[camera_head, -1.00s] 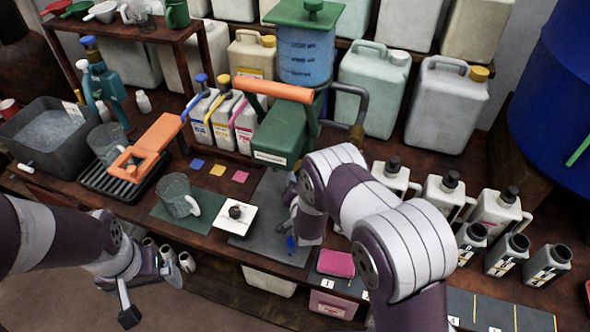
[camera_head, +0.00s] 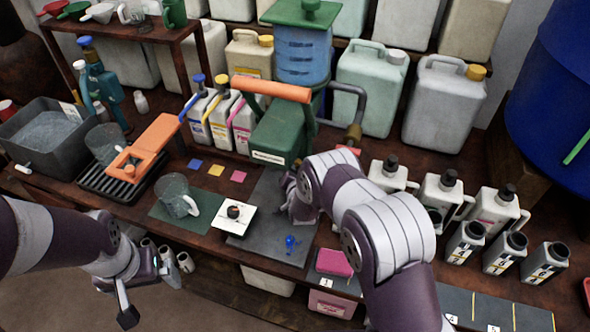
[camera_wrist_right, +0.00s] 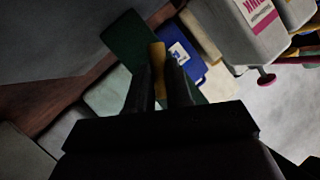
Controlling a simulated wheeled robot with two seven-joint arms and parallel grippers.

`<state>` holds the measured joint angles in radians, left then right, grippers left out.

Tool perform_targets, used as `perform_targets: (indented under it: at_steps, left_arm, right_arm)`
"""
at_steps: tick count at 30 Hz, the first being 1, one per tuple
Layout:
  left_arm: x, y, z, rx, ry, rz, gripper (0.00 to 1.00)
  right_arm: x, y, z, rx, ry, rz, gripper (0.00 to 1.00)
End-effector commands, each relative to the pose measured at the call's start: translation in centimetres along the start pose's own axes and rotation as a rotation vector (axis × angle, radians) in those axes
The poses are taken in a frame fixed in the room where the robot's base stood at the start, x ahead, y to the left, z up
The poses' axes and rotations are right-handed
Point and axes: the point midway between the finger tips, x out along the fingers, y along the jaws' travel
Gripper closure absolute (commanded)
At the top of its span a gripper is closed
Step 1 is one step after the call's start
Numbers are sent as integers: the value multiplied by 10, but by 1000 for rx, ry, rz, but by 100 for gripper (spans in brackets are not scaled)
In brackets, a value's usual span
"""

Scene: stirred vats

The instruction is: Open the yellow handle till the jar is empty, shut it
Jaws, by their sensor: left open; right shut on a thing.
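The jar (camera_head: 303,60) is a blue graduated cylinder with a green lid, standing above a green machine body (camera_head: 280,135); its liquid level is hard to tell. A yellow handle (camera_wrist_right: 158,56) shows in the right wrist view between the fingers of my right gripper (camera_wrist_right: 160,82), which is shut on it. In the head view my right arm hides the fingertips and handle beside the green body. My left gripper (camera_head: 148,288) is open and empty at the table's front left edge, well away from the jar.
Blue spots (camera_head: 291,243) lie on the grey mat. A clear jug (camera_head: 177,195) stands on a green mat, left of a white square plate (camera_head: 227,220). A pink sponge (camera_head: 333,262) lies at the front edge. Bottles crowd the right; canisters stand behind.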

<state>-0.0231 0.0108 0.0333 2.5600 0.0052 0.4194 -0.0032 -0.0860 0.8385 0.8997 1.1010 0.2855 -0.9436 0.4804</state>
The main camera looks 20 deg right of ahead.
Motion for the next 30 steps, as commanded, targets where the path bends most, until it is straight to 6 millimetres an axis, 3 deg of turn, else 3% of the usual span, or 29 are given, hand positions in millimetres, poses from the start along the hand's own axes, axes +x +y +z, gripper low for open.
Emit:
perform_targets:
  at_steps: [11, 30]
  left_arm:
    - [22, 0, 3, 0, 0, 0, 0]
    - [109, 0, 13, 0, 0, 0, 0]
  right_arm:
    - [2, 4, 5, 104, 23, -58, 100]
    - [4, 11, 12, 597, 136, -334, 100]
